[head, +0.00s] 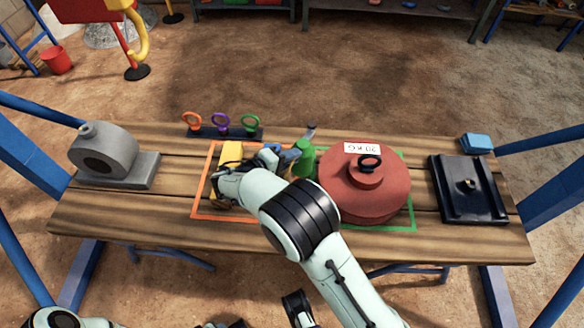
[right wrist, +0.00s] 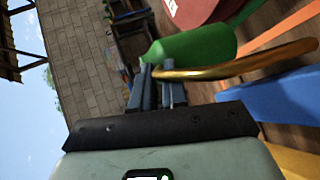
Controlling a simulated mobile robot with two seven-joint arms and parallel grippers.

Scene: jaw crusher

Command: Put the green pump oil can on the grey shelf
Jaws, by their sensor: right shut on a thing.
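The green pump oil can (head: 303,160) is over the middle of the wooden table, between the yellow item and the red weight. In the right wrist view the green can (right wrist: 200,43) lies across the picture beyond the fingertips, with a brass tube running beside it. My right gripper (right wrist: 158,85) is shut on the oil can; its fingers meet at the brass tube. In the head view my right gripper (head: 277,155) is partly hidden by its own wrist. Parts of my left arm show at the bottom edge; its jaws are not clear. Which background rack is the grey shelf is unclear.
A red weight (head: 350,195) stands right of the can, a black tray (head: 485,205) and blue box (head: 477,142) beyond it. A grey casting (head: 105,155) stands at left. Colored rings (head: 221,124) stand at the back. A dark rack (head: 395,8) is at the far wall.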

